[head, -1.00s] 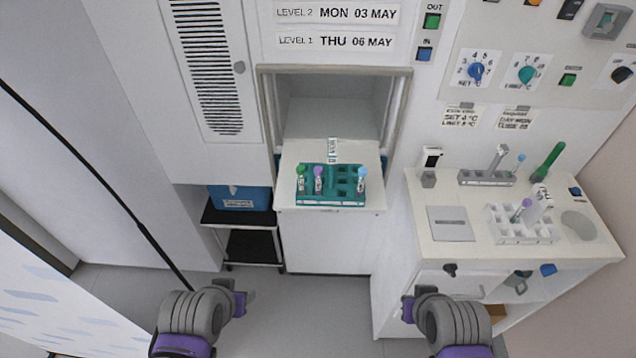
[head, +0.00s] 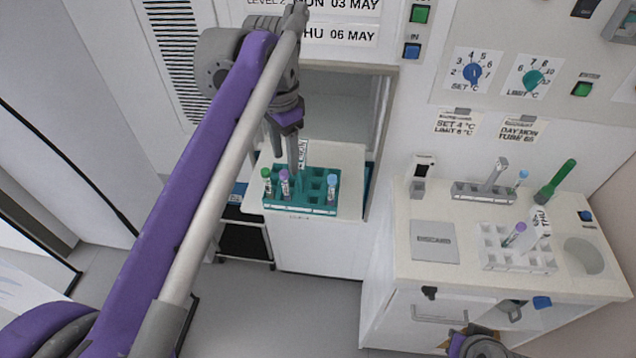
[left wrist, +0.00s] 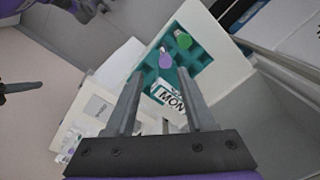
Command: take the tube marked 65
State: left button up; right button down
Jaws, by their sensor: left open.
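A teal rack (head: 300,207) stands on the white drawer in front of the open bay. It holds a green-capped tube (head: 266,182), a purple-capped tube (head: 284,185) and a light-blue-capped tube (head: 332,188), all upright. A MON flag (head: 303,150) stands at its back. The tube numbers are too small to read. My left gripper (head: 284,155) is open and empty above the rack's back. In the left wrist view its fingers (left wrist: 163,98) frame the MON flag (left wrist: 170,98), with the purple cap (left wrist: 166,61) and green cap (left wrist: 183,39) beyond them. Only part of my right arm shows.
A wall note (head: 519,129) reads DAY MON, TUBE 65. On the right bench (head: 395,240), a white rack (head: 497,260) holds a purple-capped tube (head: 515,234) beside a THU flag (head: 541,224). A grey rack (head: 484,196) stands behind. The bay's side walls flank the drawer.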

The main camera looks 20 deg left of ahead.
aim_at(286, 186)
pick_arm(q)
jog(key=shift+w+f, duration=0.1)
jog(key=shift+w, duration=0.1)
jog(key=f, duration=0.4)
jog(key=shift+s+a+f, duration=0.2)
jog(key=shift+s+f, duration=0.05)
jog(key=shift+f, duration=0.05)
jog(key=f, duration=0.5)
jog(key=shift+w+a+f+b, duration=0.2)
jog(key=shift+a+f+b, duration=0.05)
jog(key=shift+f+b, duration=0.1)
grip_shut()
